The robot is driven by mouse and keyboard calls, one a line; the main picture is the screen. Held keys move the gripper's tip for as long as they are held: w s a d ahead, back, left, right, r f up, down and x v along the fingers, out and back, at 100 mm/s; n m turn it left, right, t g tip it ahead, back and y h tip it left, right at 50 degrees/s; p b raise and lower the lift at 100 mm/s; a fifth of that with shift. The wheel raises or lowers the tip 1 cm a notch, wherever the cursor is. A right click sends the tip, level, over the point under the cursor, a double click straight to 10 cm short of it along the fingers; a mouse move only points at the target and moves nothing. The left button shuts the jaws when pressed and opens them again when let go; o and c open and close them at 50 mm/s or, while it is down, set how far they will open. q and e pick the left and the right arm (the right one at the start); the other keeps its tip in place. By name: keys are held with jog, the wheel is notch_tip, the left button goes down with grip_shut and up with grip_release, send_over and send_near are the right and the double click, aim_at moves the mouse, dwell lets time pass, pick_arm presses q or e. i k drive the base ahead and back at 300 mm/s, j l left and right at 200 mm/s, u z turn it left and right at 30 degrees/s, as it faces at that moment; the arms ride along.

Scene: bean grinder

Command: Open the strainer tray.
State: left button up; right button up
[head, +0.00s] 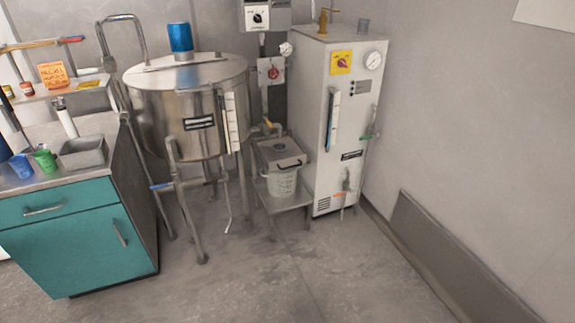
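A grey, box-like tray with a dark handle (281,152) stands beside the steel tank, above a pale perforated bucket (282,182). It looks like the strainer tray, but no label is readable, and its lid or top appears shut. The bucket rests on a low metal stand (290,199). A small yellowish valve (270,126) sits just above the tray. Neither of my grippers is in the head view.
A large steel tank (180,115) on legs stands left of the tray. A tall grey-white cabinet (305,100) stands close on its right. A teal counter (70,245) with cups and a sink is at left. The floor (290,275) in front is clear.

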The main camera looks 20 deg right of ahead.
aim_at(283, 153)
jog(key=i+l, duration=0.4)
jog(key=i, duration=0.2)
jog(key=i+l, duration=0.85)
jog(key=i, duration=0.3)
jog(key=l+z, duration=0.05)
